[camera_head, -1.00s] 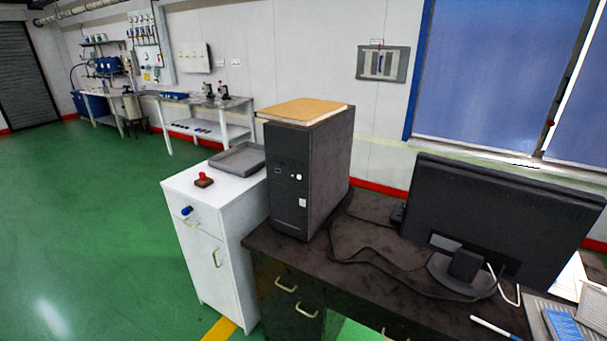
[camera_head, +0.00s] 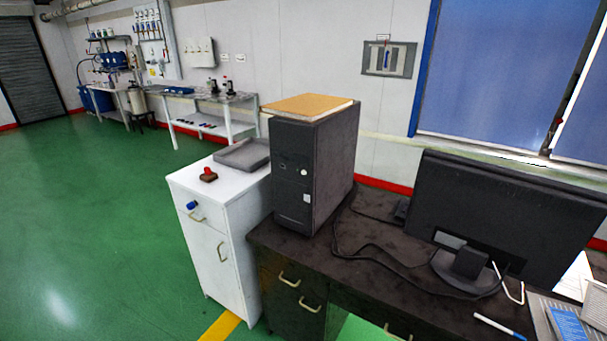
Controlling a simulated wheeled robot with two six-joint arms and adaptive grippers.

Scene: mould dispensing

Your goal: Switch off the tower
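The black computer tower (camera_head: 291,199) stands upright on the left end of the dark desk (camera_head: 375,276). Its front panel faces left and toward me, with a small round light button (camera_head: 304,172) and a pale square label (camera_head: 306,198) lower down. A tan board or folder (camera_head: 310,106) lies flat on its top. I cannot tell whether the tower is on. Neither of my grippers is in view.
A white cabinet (camera_head: 211,262) stands left of the desk, with a red-handled stamp (camera_head: 208,174) and a grey tray (camera_head: 243,154) on top. A black monitor (camera_head: 505,215) and cables (camera_head: 372,249) are on the desk. Green floor (camera_head: 90,235) is clear at left.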

